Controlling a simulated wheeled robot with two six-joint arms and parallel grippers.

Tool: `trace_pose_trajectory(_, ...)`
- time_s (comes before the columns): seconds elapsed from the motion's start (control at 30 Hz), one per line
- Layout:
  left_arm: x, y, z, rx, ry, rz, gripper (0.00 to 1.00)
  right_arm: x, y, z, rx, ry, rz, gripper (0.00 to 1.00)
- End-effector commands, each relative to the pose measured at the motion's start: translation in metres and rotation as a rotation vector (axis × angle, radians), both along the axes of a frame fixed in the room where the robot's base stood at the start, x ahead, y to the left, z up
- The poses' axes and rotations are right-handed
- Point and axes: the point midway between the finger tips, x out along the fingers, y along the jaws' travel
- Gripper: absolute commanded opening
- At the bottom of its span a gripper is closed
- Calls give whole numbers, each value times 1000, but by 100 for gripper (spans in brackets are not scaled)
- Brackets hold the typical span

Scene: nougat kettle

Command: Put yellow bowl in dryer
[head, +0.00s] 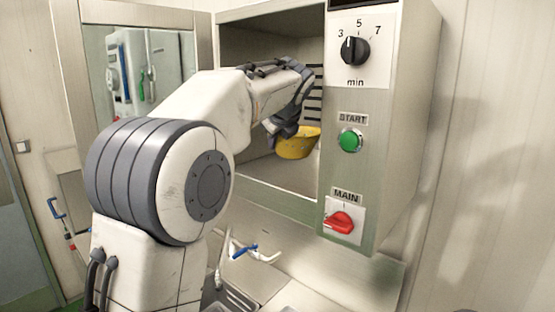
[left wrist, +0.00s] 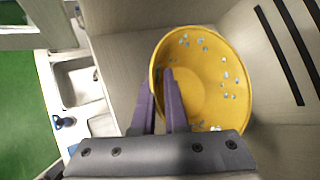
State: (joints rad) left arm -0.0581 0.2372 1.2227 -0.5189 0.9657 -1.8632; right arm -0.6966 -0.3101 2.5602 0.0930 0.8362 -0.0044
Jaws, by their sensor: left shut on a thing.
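The yellow bowl (head: 298,146) is inside the open dryer (head: 372,180), in its chamber, partly hidden by my left gripper and the dryer's front panel. In the left wrist view the bowl (left wrist: 205,75) shows its inside with pale blue specks. My left gripper (head: 285,138) reaches into the chamber and is shut on the bowl's rim. In the left wrist view its two purple fingers (left wrist: 165,85) pinch the near wall of the bowl. I cannot tell whether the bowl touches the chamber floor. My right gripper is in neither view.
The dryer's door (head: 148,75) stands open on the left. The control panel has a dial (head: 354,50), a green start button (head: 350,139) and a red main switch (head: 340,222). A sink (left wrist: 80,85) with a tap lies below. Dark slots (left wrist: 278,50) line the chamber wall.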

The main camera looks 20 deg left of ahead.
Motion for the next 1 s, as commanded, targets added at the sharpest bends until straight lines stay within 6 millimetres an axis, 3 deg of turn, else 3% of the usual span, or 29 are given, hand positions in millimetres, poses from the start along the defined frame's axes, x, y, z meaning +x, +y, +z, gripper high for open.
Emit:
trace_pose_trajectory(0.33, -1, 2, -40, 0, 1, 2, 0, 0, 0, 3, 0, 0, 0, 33)
trace_pose_trajectory(0.7, -1, 3, -45, 0, -2, 4, 0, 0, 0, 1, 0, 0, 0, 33)
trace_pose_trajectory(0.8, -1, 3, -45, 0, -1, 4, 41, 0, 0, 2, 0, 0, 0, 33)
trace_pose_trajectory(1.0, -1, 3, -45, 0, 0, 5, 42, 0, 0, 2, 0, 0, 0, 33)
